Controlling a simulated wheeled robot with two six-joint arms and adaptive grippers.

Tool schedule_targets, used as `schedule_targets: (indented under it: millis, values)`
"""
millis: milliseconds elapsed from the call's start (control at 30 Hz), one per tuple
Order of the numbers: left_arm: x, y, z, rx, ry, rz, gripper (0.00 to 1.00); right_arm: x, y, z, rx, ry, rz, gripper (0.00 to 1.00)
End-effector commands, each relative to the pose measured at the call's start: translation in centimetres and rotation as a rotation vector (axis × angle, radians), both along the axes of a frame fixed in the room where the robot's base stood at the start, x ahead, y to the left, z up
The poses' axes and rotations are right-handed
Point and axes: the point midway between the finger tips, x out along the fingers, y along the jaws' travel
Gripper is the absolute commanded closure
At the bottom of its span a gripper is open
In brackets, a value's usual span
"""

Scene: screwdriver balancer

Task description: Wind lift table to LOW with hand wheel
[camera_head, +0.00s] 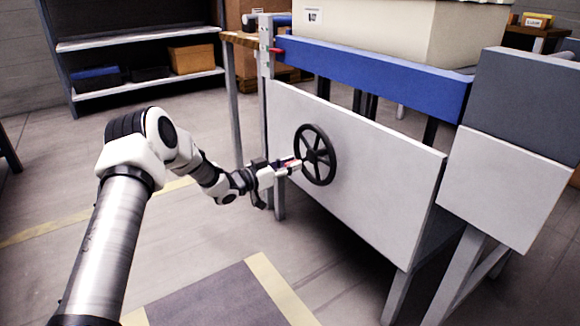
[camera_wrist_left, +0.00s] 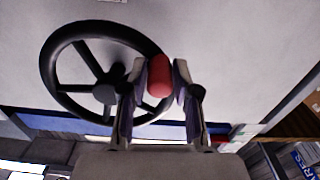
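The black spoked hand wheel (camera_head: 316,154) is on the grey front panel (camera_head: 370,170) of the blue lift table (camera_head: 375,72). In the left wrist view the wheel (camera_wrist_left: 60,75) fills the left half, with a red knob (camera_wrist_left: 159,77) at its rim. My left gripper (camera_head: 291,167) is at the wheel's near left rim. In the wrist view its fingers (camera_wrist_left: 166,80) are closed around the red knob, one on each side. A red pointer (camera_head: 277,50) shows by the post at the table's left end; no LOW mark is readable. My right gripper is not in view.
A large cream box (camera_head: 400,30) rests on the lift table. A grey cabinet and panel (camera_head: 505,180) stand at the right. A shelf (camera_head: 140,40) with bins is at the back left. The floor before the panel is open, with a yellow-edged mat (camera_head: 215,300).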

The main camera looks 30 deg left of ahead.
Motion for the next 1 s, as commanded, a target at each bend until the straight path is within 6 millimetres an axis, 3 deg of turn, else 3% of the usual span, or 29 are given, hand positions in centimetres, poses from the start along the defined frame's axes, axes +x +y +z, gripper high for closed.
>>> schedule_targets:
  millis: [467, 1000]
  values:
    - [0.0, 0.1, 0.3, 0.025, -0.009, 0.0, 1.0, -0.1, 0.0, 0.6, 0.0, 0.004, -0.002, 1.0]
    - [0.5, 1.3, 3.4, 0.357, -0.147, 0.0, 1.0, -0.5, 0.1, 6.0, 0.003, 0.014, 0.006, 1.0]
